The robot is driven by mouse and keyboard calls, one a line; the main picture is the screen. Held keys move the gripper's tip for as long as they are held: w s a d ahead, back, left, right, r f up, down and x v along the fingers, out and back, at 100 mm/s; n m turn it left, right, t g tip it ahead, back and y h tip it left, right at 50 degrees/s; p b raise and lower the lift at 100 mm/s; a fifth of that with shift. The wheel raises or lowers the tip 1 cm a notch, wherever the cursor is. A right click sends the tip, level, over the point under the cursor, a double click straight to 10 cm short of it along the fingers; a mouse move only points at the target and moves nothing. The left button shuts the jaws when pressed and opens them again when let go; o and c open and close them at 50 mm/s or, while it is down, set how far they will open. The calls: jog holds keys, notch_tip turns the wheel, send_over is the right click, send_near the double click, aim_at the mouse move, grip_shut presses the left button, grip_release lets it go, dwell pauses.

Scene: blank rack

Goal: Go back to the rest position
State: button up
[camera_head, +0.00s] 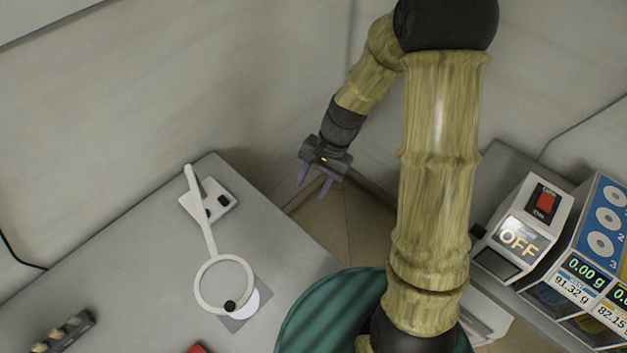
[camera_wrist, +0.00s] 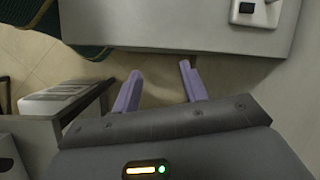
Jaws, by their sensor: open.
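My gripper (camera_head: 315,185) hangs in the gap between the left table and the right-hand bench in the head view. Its two purple fingers are apart with nothing between them. In the wrist view my gripper (camera_wrist: 160,90) also shows open and empty, over the floor and near the edge of the grey table. My arm reaches from the right side of the head view up and over toward the back wall.
The left table (camera_head: 120,260) bears a white ring-headed device (camera_head: 224,285) and a small dark rack (camera_head: 65,335). On the right stand a box marked OFF (camera_head: 522,237) and a blue dispenser with weight displays (camera_head: 605,240). A green rounded object (camera_head: 320,310) is at the front.

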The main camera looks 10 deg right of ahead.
dwell(0.3)
jog(key=s+d+r+n+t+h, duration=0.4)
jog(key=s+d+r+n, duration=0.2)
jog(key=d+r, duration=0.3)
jog(key=shift+s+d+n+t, duration=0.25)
jog(key=shift+s+n+t, duration=0.05)
jog(key=shift+s, duration=0.5)
